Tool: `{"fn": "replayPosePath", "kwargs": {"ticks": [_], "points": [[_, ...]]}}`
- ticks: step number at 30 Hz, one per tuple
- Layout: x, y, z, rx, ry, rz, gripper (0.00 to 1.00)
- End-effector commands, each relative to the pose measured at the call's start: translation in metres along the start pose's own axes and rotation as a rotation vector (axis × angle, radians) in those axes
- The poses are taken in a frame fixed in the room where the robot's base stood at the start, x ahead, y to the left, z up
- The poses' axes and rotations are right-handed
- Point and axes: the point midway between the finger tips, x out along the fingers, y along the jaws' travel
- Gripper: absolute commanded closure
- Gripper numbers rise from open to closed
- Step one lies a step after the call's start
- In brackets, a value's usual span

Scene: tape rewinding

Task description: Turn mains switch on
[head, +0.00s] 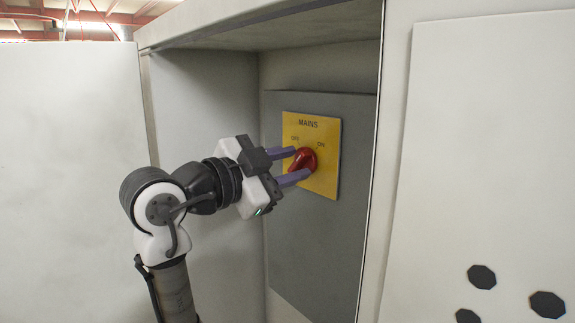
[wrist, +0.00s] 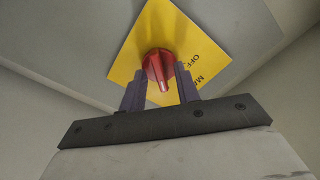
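The mains switch is a red rotary knob (head: 303,159) on a yellow plate (head: 327,180) marked MAINS, OFF and ON, inside an open cabinet. My gripper (head: 291,165) points at the knob, with its two purple fingers apart and their tips close to the knob's sides. In the wrist view, the knob (wrist: 158,66) lies between and just beyond the fingers (wrist: 160,92), with gaps visible beside its handle. The knob's exact setting is hard to tell; its raised handle looks tilted. I cannot tell whether a fingertip touches it.
The cabinet's open door (head: 70,180) stands at the left, behind my arm. The cabinet's right edge and a white panel (head: 480,130) with dark holes are on the right. The grey back panel (head: 315,250) below the plate is clear.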

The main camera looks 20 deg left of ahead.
Motion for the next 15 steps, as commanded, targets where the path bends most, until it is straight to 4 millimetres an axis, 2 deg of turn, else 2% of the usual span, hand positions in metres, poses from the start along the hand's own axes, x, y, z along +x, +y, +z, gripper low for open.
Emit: {"fn": "replayPosePath", "kwargs": {"ticks": [4,7,15], "points": [[-0.006,0.000,0.001,0.000,0.000,-0.001,0.68],[-0.019,0.000,0.001,-0.001,0.000,-0.004,0.68],[-0.080,0.000,0.001,0.001,-0.001,-0.004,0.68]]}}
